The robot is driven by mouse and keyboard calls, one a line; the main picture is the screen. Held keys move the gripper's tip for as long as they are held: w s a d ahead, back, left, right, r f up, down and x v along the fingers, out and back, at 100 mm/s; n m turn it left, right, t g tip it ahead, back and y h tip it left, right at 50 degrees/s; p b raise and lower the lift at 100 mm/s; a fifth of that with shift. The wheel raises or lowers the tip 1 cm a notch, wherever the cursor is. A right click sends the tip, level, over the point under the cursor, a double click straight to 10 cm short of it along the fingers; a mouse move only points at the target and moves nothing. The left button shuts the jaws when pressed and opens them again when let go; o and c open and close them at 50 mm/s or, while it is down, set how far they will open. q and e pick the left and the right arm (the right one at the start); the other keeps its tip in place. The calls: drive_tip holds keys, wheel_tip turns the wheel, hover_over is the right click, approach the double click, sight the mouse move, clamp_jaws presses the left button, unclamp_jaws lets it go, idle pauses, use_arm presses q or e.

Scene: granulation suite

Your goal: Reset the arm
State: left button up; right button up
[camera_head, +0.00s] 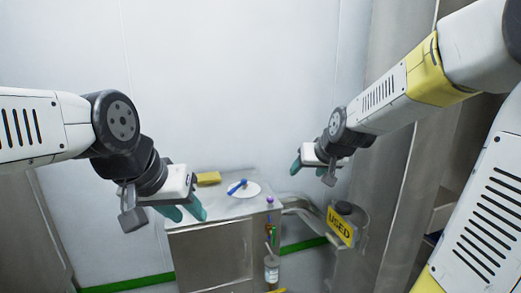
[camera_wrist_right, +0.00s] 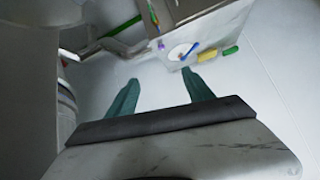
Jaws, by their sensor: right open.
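My left gripper (camera_head: 186,211) hangs at the left of the head view, in front of the steel cabinet's left side. Its two teal fingers point down and stand apart, with nothing visible between them. My right gripper (camera_head: 309,167) is at the right of centre, high beside the wall. In the right wrist view its two teal fingers (camera_wrist_right: 162,95) are wide apart, open and empty, over bare pale floor or wall. Both arms are bent and held raised, clear of the cabinet as far as I can see.
A steel cabinet (camera_head: 210,258) carries a yellow sponge (camera_head: 208,178) and a white dish (camera_head: 247,190) with a blue-handled tool (camera_head: 237,187). A bottle (camera_head: 271,268) hangs at its right side. A bin labelled USED (camera_head: 341,227) stands right. Steel panels rise beyond my right arm.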

drive_tip(key=s+r+g, duration=0.2)
drive_tip(key=s, duration=2)
drive_tip(key=shift+s+d+g, duration=0.4)
